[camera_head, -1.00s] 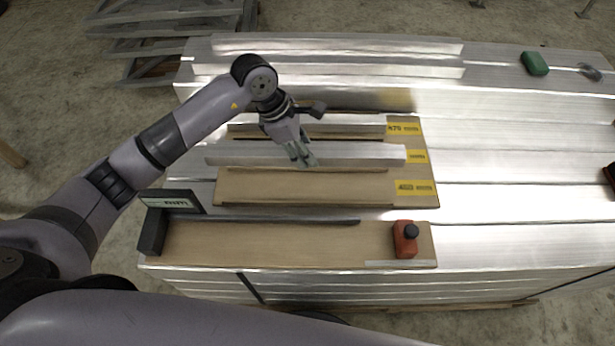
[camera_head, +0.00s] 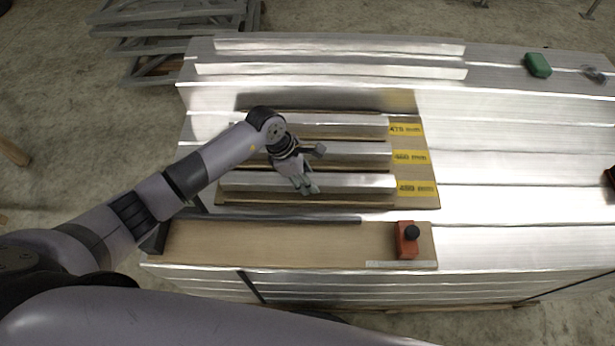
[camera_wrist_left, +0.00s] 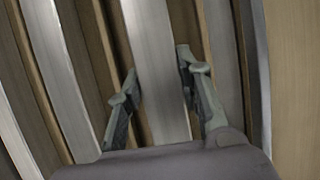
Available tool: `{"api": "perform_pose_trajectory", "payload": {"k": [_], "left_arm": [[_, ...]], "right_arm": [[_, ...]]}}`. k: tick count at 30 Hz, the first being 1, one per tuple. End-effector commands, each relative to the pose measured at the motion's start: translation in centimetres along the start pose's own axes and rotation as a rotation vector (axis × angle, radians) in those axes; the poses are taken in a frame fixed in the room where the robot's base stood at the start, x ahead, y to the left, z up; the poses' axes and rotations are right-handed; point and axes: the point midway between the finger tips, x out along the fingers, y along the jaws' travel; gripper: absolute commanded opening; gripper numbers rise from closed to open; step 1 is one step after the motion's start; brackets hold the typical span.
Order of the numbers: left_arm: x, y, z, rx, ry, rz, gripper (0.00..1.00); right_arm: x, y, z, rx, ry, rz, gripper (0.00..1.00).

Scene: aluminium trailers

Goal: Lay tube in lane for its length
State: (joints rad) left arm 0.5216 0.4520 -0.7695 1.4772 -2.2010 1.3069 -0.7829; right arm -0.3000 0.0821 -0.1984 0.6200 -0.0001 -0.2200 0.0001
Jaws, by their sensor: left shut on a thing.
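My left gripper (camera_head: 304,189) is shut across an aluminium tube (camera_head: 355,182) at the front lane of the wooden lane board (camera_head: 330,204). The tube runs along this lane, its right end beside the yellow label (camera_head: 416,188) that seems to read 489 mm. In the left wrist view the tube (camera_wrist_left: 154,65) is between the fingers (camera_wrist_left: 158,92). I cannot tell whether it rests fully on the lane floor. Two more tubes lie in the middle lane (camera_head: 360,153) and back lane (camera_head: 345,126). My right gripper is not in view.
A wooden measuring board (camera_head: 290,243) with a dark fence and a red stop block (camera_head: 407,240) lies in front. My left arm partly hides its left end. A green block (camera_head: 537,65) sits at the far right. The ribbed metal top right of the boards is largely clear.

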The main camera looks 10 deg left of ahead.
Motion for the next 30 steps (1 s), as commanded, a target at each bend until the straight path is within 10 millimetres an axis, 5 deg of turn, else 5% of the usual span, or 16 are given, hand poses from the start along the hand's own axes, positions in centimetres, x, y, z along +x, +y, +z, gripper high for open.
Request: {"api": "perform_pose_trajectory", "payload": {"k": [5, 6, 15, 25, 30], "left_arm": [[0.2, 0.1, 0.0, 0.001, -0.002, 0.002, 0.0], [0.3, 0.0, -0.1, 0.0, 0.0, 0.0, 0.34], [0.2, 0.0, -0.1, 0.0, 0.0, 0.0, 0.53], [-0.1, 0.0, 0.0, 0.0, 0.0, 0.0, 0.53], [-2.1, 0.2, -0.1, 0.002, 0.0, 0.004, 0.53]], "right_arm": [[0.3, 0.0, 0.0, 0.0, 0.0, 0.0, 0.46], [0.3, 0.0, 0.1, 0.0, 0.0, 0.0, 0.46], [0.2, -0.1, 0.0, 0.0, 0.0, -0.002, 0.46], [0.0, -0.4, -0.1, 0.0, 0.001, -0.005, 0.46], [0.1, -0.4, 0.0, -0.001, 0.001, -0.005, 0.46]]}}
